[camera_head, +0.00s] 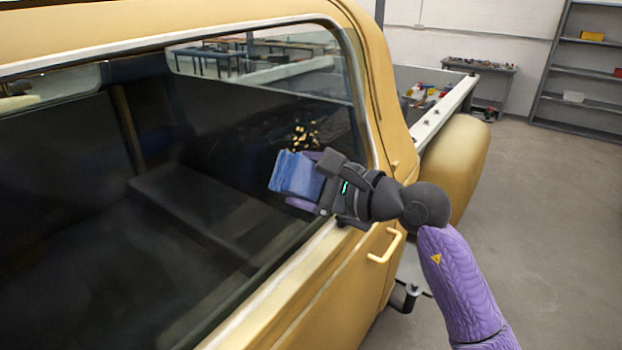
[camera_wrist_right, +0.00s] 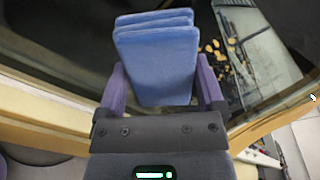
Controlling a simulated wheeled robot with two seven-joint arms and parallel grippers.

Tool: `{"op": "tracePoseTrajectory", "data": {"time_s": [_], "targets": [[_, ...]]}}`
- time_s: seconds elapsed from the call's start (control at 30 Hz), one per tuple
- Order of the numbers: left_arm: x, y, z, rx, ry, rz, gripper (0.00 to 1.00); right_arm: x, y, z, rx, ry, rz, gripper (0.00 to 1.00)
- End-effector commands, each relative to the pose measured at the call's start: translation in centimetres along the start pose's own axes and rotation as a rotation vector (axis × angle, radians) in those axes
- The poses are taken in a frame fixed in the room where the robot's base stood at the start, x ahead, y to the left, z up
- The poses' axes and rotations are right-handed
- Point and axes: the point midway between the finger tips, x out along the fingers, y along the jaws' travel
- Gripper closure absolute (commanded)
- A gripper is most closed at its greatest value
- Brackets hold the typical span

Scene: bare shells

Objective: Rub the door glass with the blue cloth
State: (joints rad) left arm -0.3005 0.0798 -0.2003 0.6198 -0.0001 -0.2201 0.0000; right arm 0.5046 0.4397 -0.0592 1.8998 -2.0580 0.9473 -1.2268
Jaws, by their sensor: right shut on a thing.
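The blue cloth (camera_head: 296,174) is a folded, layered pad. My right gripper (camera_head: 312,180) is shut on it and holds it in front of the door glass (camera_head: 150,250), near the glass's right end. In the right wrist view the cloth (camera_wrist_right: 158,60) sits between the two purple fingers of the gripper (camera_wrist_right: 160,92). A patch of yellowish specks (camera_head: 305,136) shows on the glass just above the cloth; it also appears right of the cloth in the wrist view (camera_wrist_right: 222,62). I cannot tell whether the cloth touches the glass. My left gripper is not in view.
The yellow door (camera_head: 335,290) has a handle (camera_head: 386,246) below my right wrist. The window frame (camera_head: 372,100) rises to the right of the glass. A truck bed (camera_head: 440,112) with items lies behind. Shelves (camera_head: 580,70) stand at the far right, with open floor (camera_head: 555,230) before them.

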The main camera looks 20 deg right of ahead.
Motion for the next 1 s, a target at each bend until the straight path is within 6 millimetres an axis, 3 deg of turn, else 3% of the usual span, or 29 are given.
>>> {"op": "tracePoseTrajectory", "data": {"time_s": [1.0], "targets": [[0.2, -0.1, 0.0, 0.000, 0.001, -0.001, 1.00, 1.6, 0.0, 0.0, 0.001, -0.001, 0.000, 0.60]]}}
